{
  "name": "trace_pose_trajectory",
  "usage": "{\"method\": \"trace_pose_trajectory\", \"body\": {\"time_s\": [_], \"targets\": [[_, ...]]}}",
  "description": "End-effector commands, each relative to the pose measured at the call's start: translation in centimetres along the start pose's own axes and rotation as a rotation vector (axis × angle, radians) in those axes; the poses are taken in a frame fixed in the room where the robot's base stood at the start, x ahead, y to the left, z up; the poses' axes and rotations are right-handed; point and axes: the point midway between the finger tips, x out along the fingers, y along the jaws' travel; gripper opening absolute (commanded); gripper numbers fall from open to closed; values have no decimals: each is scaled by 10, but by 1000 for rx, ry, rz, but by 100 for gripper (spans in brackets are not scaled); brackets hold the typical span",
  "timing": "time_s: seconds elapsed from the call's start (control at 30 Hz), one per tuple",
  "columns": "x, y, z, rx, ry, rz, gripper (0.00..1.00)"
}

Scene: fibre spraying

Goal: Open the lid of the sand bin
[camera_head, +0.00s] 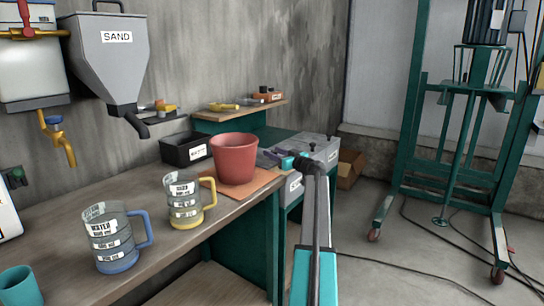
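A grey hopper labelled SAND (112,55) hangs on the wall at the upper left. A black handle (108,4) shows at its top, cut by the frame edge. Its spout (135,123) points down over the bench. My arm reaches up from the bottom middle, and my gripper (274,157) is small in view just right of the red bucket (235,158), in front of the grey box. It is well to the right of the hopper and lower. Its fingers are too small to tell open from shut.
A bench (150,225) holds a blue-handled jug (110,240), a yellow-handled jug (185,203) and a black tray (184,150). A grey box with black knobs (325,152) stands behind my gripper. A green wheeled frame (408,130) stands right. Cables cross the floor.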

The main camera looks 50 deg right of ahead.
Motion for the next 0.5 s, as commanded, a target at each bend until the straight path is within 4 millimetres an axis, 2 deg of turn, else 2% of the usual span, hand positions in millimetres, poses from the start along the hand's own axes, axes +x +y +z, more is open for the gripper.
{"method": "trace_pose_trajectory", "body": {"time_s": [0.27,0.5], "targets": [[-2,1,0,-1,0,2,44],[-15,0,0,-1,0,3,44]]}}
